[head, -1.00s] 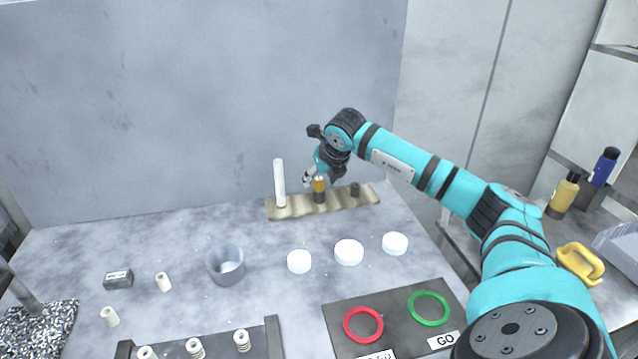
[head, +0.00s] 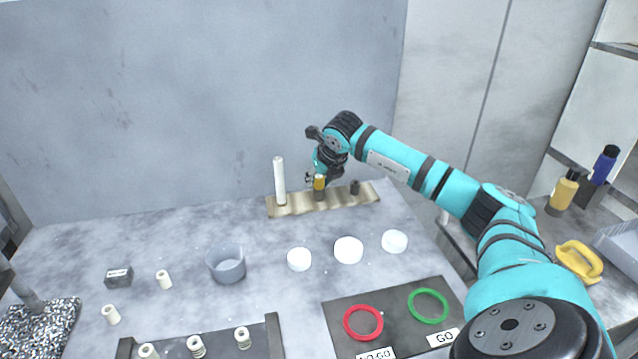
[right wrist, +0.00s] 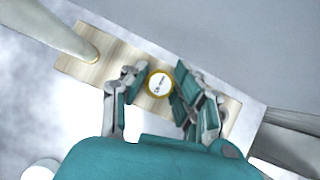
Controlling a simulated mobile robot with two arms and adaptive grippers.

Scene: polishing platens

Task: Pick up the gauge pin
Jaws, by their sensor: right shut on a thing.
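The gauge pin (head: 319,184), a short upright cylinder with a yellow upper part and a dark lower part, stands in the wooden rack (head: 292,208) at the back of the table. My right gripper (head: 320,178) is over it, shut on its upper part. In the right wrist view the pin's round white top with a yellow rim (right wrist: 159,84) sits between the two fingers of my right gripper (right wrist: 157,88). The pin's lower end is still at the rack; I cannot see a gap below it. My left gripper is not in view.
A tall white rod (head: 280,182) stands in the rack left of the pin, and a short dark peg (head: 355,187) stands to its right. White round pieces (head: 348,250) and a grey cup (head: 226,264) are in front. The back wall is close behind.

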